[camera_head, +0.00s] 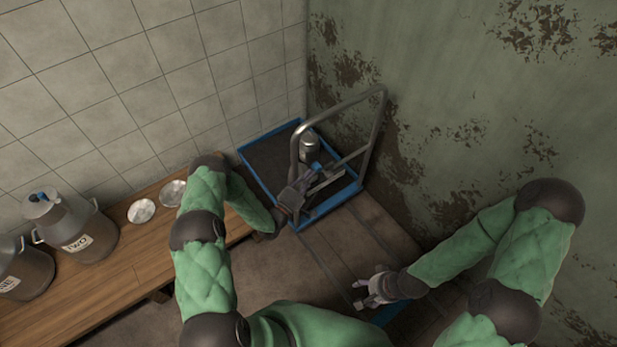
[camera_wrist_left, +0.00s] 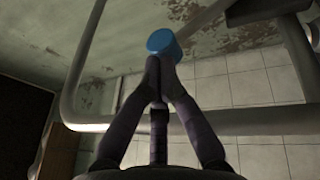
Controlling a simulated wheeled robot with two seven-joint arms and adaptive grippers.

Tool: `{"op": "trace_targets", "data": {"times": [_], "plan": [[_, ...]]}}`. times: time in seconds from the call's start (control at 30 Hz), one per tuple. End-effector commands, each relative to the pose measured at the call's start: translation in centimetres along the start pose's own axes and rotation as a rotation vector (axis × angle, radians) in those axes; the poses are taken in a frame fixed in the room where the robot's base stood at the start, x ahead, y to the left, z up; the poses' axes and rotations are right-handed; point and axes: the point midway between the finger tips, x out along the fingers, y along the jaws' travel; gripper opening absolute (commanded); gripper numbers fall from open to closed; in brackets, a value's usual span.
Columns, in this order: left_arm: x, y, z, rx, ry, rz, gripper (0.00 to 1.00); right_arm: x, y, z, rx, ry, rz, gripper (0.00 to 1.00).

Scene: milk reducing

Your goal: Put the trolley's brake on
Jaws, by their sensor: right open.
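The trolley (camera_head: 330,205) has a blue-rimmed dark deck and a grey tubular handle (camera_head: 349,101); it stands in the corner by the tiled wall. A blue knob (camera_head: 316,166) shows beside my left gripper (camera_head: 308,180), at the handle end. In the left wrist view the blue knob (camera_wrist_left: 160,42) sits on a grey bar, and the fingertips of my left gripper (camera_wrist_left: 160,66) come together in front of its lower edge. The fingers look shut with nothing between them; I cannot tell whether they touch the knob. My right gripper (camera_head: 372,290) is open and empty, low over the floor.
A metal can (camera_head: 308,147) stands on the trolley deck. A wooden bench (camera_head: 125,265) along the left wall holds milk cans, one marked TWO (camera_head: 73,230), and two pale lids (camera_head: 141,211). A peeling green wall (camera_head: 470,130) stands close on the right.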

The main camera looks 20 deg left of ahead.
Motion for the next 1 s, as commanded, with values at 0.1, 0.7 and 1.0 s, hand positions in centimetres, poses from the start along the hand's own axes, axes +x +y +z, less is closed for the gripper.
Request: {"op": "trace_targets", "data": {"times": [0.1,0.7,1.0], "plan": [[0.2,0.0,0.0,0.000,0.000,0.000,0.00,0.1,0.0,0.0,0.000,0.000,0.000,0.60],[2.4,1.9,0.6,0.049,-0.003,-0.143,0.00,-2.9,-1.0,0.1,0.000,0.000,0.000,0.60],[5.0,2.3,1.5,0.080,-0.001,-0.248,0.00,-3.4,-1.2,0.1,0.000,0.000,0.000,0.60]]}}
